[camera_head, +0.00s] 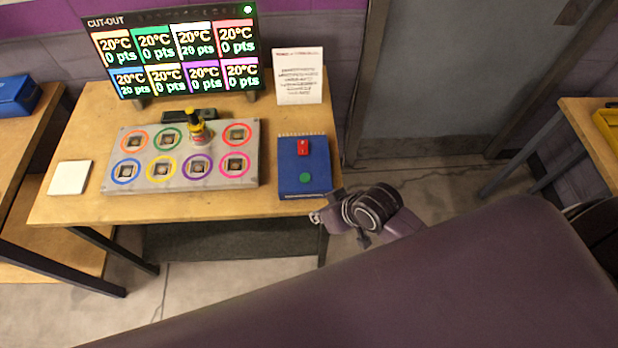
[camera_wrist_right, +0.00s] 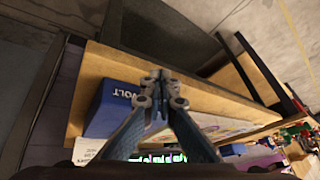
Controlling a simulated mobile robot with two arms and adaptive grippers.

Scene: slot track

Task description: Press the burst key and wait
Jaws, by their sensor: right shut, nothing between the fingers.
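A blue box (camera_head: 304,183) stands at the right end of the wooden table, with a red switch (camera_head: 303,147) and a round green button (camera_head: 306,178) on top. I cannot read which one is the burst key. The box also shows in the right wrist view (camera_wrist_right: 108,112) with lettering ending in "VOLT". My right gripper (camera_head: 316,217) is shut and empty, just off the table's front right corner, nearer me than the box and apart from the button. Its fingertips (camera_wrist_right: 158,76) meet in the right wrist view. My left gripper is not in view.
A grey board (camera_head: 188,185) with coloured rings around square slots lies on the table (camera_head: 265,204). A yellow bottle-like piece (camera_head: 196,125) stands on it. Behind are a score screen (camera_head: 178,52) and a paper sign (camera_head: 298,90). A white square (camera_head: 70,177) lies left.

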